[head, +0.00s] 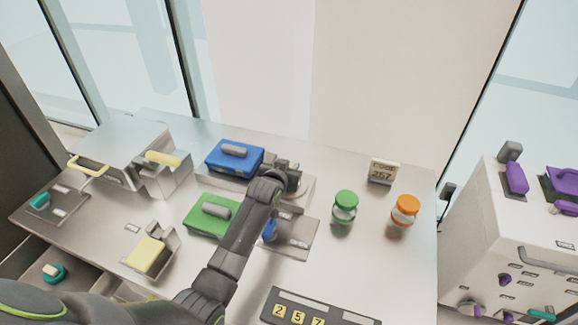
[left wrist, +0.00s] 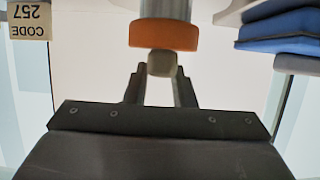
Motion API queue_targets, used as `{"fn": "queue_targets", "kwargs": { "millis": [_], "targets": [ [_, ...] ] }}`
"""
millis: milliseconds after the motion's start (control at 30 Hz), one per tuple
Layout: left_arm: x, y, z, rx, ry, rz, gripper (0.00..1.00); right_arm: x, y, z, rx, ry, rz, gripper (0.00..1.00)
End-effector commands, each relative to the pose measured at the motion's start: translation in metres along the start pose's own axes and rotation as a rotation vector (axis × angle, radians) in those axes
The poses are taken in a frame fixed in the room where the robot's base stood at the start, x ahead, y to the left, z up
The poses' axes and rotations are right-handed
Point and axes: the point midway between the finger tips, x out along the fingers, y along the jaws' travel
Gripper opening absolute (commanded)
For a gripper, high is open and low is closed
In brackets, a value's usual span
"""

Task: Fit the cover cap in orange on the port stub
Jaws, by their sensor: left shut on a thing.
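The orange cover cap (left wrist: 163,35) is a flat disc with a pale grey knob (left wrist: 161,63), seen in the left wrist view. My left gripper (left wrist: 160,72) is shut on that knob. The grey cylindrical port stub (left wrist: 158,9) is directly beyond the cap, in line with it. The cap's edge hides the stub's end, so I cannot tell whether they touch or the cap is seated. My right gripper is not in view.
A blue case (head: 234,155) and a green case (head: 212,215) lie left of my arm. A green-lidded jar (head: 344,207), an orange-lidded jar (head: 404,211) and a code 257 sign (head: 382,171) stand to the right.

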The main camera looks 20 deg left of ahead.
Motion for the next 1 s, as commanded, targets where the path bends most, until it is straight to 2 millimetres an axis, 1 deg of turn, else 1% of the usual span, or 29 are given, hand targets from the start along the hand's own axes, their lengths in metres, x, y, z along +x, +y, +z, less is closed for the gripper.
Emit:
{"fn": "queue_targets", "kwargs": {
  "millis": [100,133,300,500,667,1000],
  "targets": [
    [0.0000,0.0002,-0.0002,0.000,0.001,0.000,0.00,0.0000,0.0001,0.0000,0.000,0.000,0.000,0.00],
    [0.0000,0.0002,-0.0002,0.000,0.001,0.000,0.26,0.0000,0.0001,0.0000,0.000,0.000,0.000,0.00],
    [-0.0001,0.0001,-0.0002,0.000,0.000,0.000,0.48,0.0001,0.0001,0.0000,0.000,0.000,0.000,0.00],
    [-0.0001,0.0001,-0.0002,0.000,0.000,0.000,0.48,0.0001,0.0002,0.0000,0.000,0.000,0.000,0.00],
    [0.0000,0.0000,0.0001,0.000,0.000,0.000,0.69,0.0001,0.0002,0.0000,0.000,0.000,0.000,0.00],
    [-0.0007,0.0000,-0.0016,0.000,0.000,0.000,0.70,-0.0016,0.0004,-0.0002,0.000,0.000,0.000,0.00]
  ]
}}
